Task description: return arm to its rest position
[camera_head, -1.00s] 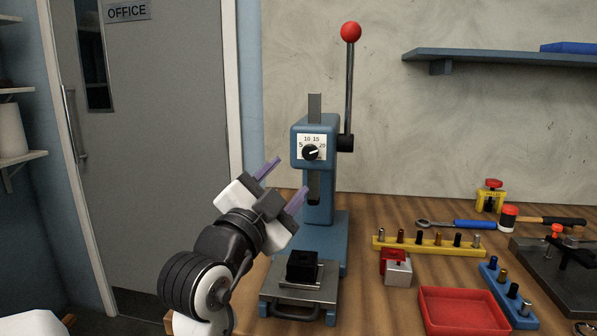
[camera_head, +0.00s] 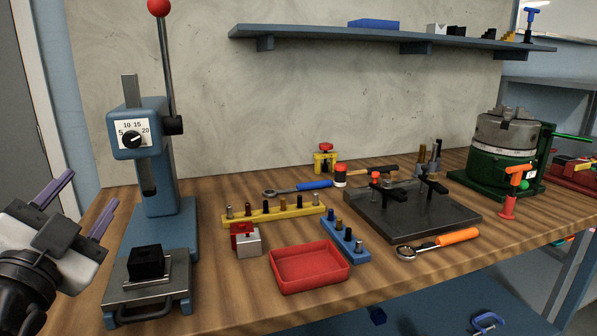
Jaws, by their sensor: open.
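My gripper (camera_head: 82,208) is at the left edge of the view, its two purple fingers spread apart with nothing between them. It is in front of and to the left of the blue arbor press (camera_head: 141,143), and no contact with it shows. My dark and white wrist shows below the fingers, and the rest of the arm is cut off by the picture edge. A black block (camera_head: 146,262) sits on the metal plate (camera_head: 120,296) at the press base.
The wooden bench (camera_head: 225,290) holds a red tray (camera_head: 309,267), a yellow pin rack (camera_head: 275,215), a blue pin rack (camera_head: 345,240), a red-and-silver block (camera_head: 246,241), a dark fixture plate (camera_head: 412,215), a ratchet (camera_head: 437,244) and a green chuck (camera_head: 500,155). A blue shelf (camera_head: 390,38) hangs above.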

